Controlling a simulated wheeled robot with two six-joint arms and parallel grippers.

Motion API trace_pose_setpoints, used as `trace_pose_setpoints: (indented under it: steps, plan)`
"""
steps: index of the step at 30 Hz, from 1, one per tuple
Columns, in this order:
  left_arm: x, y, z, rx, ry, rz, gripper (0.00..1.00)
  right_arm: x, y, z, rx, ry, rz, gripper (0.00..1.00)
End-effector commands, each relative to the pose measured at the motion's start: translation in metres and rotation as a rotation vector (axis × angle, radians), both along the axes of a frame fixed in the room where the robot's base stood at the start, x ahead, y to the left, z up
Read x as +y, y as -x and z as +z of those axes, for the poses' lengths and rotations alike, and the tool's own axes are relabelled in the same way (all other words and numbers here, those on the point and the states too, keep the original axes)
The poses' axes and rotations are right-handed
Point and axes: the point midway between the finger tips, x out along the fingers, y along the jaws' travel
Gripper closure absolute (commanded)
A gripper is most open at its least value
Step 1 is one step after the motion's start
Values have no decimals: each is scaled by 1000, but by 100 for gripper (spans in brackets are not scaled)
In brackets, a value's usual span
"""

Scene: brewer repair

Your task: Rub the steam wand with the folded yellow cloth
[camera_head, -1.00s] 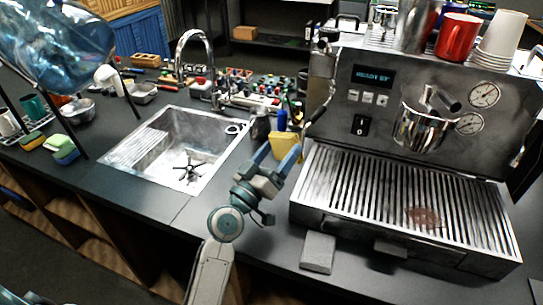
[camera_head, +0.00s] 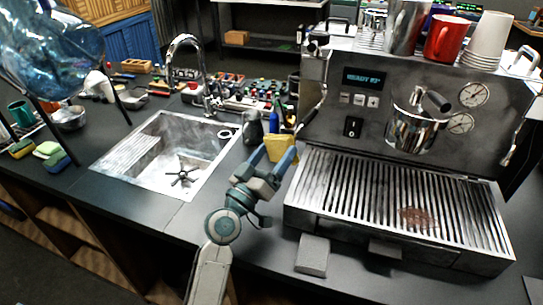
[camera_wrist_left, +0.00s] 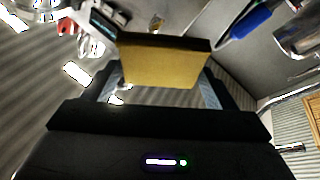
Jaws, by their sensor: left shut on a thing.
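The folded yellow cloth (camera_head: 277,149) is between the fingers of my left gripper (camera_head: 279,158), which is shut on it. In the left wrist view the cloth (camera_wrist_left: 162,66) spans the gap between the two fingers, with a dark strip along its upper edge. The steam wand (camera_head: 314,111) is the thin dark-and-metal tube at the left side of the espresso machine (camera_head: 345,149). The cloth is just left of and below the wand's lower end; I cannot tell whether they touch. My right gripper is not in view.
The sink (camera_head: 135,172) with its tap lies to the left. A blue bottle-like item (camera_head: 275,116) and several small tools stand behind the cloth. The ribbed drip tray (camera_head: 390,195) is right of my gripper. A grey block (camera_head: 312,255) lies in front of it.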

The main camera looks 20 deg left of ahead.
Motion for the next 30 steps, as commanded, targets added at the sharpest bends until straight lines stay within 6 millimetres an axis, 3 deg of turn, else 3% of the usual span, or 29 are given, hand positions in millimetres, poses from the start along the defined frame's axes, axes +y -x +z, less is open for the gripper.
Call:
trace_pose_setpoints:
  steps: [19, 30]
  plan:
    - [-6, -9, 0, 0, 1, -1, 39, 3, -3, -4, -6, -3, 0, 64]
    - [-33, 7, -2, 0, 4, -1, 39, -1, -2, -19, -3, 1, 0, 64]
